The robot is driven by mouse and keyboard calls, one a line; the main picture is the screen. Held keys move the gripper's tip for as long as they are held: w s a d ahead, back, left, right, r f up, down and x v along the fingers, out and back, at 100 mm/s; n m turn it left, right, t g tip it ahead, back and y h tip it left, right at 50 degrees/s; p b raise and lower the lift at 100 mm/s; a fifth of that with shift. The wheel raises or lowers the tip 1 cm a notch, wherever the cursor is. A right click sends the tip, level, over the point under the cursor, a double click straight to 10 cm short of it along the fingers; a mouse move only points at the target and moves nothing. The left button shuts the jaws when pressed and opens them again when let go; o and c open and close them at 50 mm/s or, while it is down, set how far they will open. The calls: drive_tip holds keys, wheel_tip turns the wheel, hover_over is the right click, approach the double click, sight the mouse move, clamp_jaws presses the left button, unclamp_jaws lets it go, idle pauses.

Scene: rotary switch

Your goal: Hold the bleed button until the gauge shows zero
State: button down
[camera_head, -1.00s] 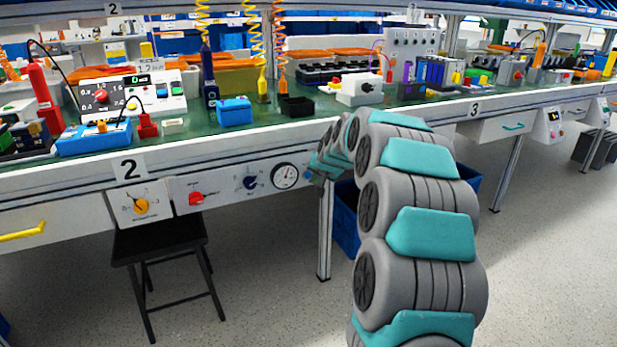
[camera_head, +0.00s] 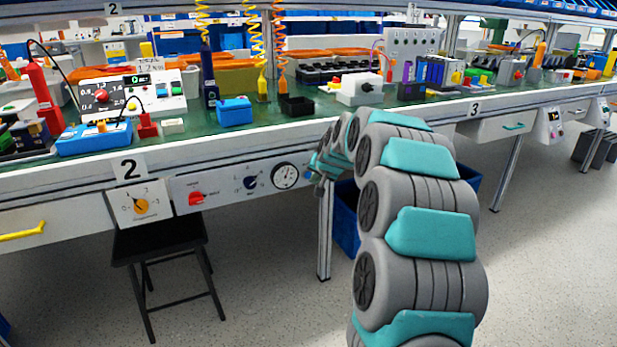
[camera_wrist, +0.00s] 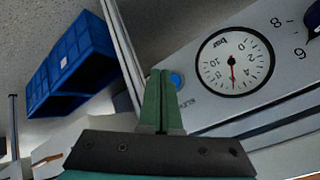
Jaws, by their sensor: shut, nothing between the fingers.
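The round white gauge (camera_wrist: 235,62) shows large in the wrist view; its red needle points down in the picture, near the 4 to 6 part of the scale, off zero. The blue bleed button (camera_wrist: 176,80) is beside the gauge, just right of my fingertips. My gripper (camera_wrist: 161,75) is shut and empty, its green fingers pointing at the panel next to the button. I cannot tell whether a finger touches the button. In the head view the gauge (camera_head: 285,176) is at the panel's right end, with the button (camera_head: 309,174) and my gripper (camera_head: 317,180) just right of it.
The panel also carries a dark blue knob (camera_head: 250,183) and a red switch (camera_head: 196,198). A yellow rotary knob (camera_head: 141,206) is further left. A black stool (camera_head: 160,245) stands below. A blue bin (camera_head: 346,220) is under the bench behind my arm.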

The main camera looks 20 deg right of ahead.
drive_tip(key=shift+w, duration=0.15)
idle(0.4)
drive_tip(key=shift+w, duration=0.3)
drive_tip(key=shift+w, duration=0.4)
idle(2.3)
drive_tip(key=shift+s, duration=0.2)
idle(0.8)
drive_tip(key=shift+s, duration=0.65)
drive_tip(key=shift+s, duration=0.1)
drive_tip(key=s+b, duration=0.1)
drive_tip(key=s, duration=0.3)
drive_tip(key=shift+s, duration=0.4)
